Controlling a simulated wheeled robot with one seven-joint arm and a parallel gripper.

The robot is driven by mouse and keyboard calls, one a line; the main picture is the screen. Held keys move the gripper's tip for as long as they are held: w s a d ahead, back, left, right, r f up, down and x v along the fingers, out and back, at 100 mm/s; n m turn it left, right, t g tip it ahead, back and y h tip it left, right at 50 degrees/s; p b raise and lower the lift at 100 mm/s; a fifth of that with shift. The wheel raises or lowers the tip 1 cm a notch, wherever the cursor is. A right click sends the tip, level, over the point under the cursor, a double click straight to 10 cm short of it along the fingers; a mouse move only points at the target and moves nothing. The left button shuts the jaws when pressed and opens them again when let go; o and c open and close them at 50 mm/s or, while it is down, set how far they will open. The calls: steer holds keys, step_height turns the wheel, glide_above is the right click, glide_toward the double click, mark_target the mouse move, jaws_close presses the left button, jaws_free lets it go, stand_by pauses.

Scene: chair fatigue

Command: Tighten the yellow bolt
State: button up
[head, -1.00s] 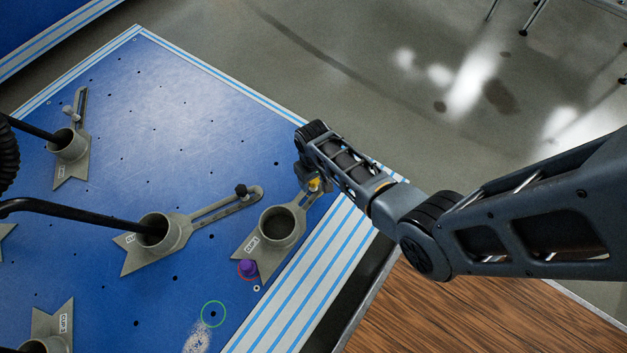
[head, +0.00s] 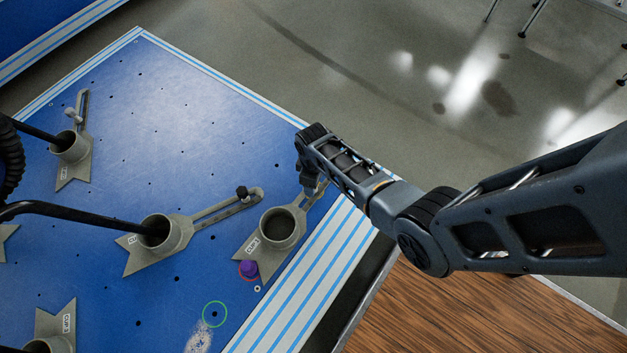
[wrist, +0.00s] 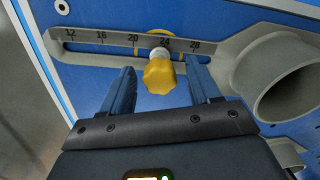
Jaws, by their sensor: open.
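The yellow bolt (wrist: 160,76) has a lobed knob and stands in the slot of a grey slotted arm (wrist: 100,42), near the 24 mark, in the wrist view. My gripper (wrist: 160,84) is open, with one finger on each side of the yellow knob; a gap shows at both sides. The slotted arm belongs to a grey cup fixture (head: 279,228) in the head view. There my gripper (head: 308,186) is over the arm's far end and mostly hidden by my wrist, and the yellow bolt is hidden.
Other grey cup fixtures (head: 163,233) with black rods stand to the left on the blue board (head: 190,110). A wooden surface (head: 450,315) lies below my arm.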

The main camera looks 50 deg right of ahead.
stand_by(0.3)
steer(key=n, duration=0.4)
steer(key=shift+c, duration=0.3)
jaws_close()
steer(key=m+p, duration=0.1)
steer(key=m, duration=0.2)
steer(key=shift+m, duration=0.4)
steer(key=shift+o, duration=0.3)
jaws_free()
steer(key=shift+r, duration=0.1)
